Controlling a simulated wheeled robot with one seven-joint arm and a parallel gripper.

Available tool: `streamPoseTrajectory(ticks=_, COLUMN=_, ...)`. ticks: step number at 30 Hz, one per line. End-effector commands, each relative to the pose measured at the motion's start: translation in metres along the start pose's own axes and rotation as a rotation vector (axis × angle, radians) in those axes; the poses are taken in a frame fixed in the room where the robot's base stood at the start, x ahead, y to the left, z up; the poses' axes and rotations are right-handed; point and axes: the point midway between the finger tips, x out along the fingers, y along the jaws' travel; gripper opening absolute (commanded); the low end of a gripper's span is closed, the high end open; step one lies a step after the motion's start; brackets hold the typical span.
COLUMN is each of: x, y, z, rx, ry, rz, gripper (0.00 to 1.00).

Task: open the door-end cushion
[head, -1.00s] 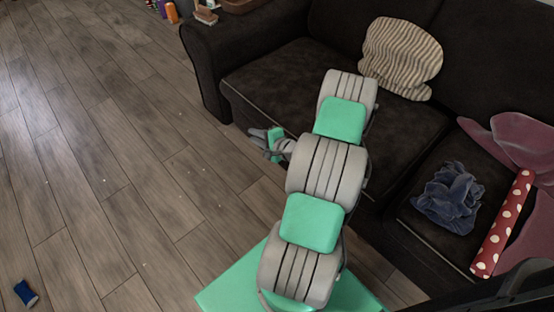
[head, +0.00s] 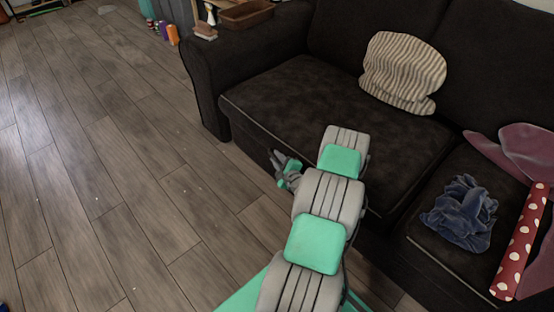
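A dark sofa seat cushion (head: 310,110) lies flat at the sofa's left end, beside the armrest, with light piping along its front edge. Whether this is the door-end cushion I cannot tell, as no door is in view. A striped pillow (head: 402,73) leans on the backrest above it. My gripper (head: 278,157) is in front of the sofa, near the cushion's front edge and apparently apart from it. Its fingers are small and partly hidden by my arm, so their opening is unclear.
A brown tray (head: 247,14) sits on the left armrest. Several bottles (head: 165,32) stand on the floor beyond. The wooden floor (head: 100,190) at left is mostly clear.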

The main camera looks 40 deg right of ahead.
Motion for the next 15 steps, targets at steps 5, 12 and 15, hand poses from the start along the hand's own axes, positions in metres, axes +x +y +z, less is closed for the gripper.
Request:
streamPoseTrajectory(ticks=5, x=-0.0003, y=0.0001, z=0.0001, rx=0.0, ry=0.0, rz=0.001, gripper=0.08)
streamPoseTrajectory(ticks=12, x=-0.0004, y=0.0, z=0.0001, rx=-0.001, ry=0.0, rz=0.001, gripper=0.0)
streamPoseTrajectory(ticks=15, x=-0.0004, y=0.0, z=0.0001, rx=-0.001, ry=0.0, rz=0.001, gripper=0.0)
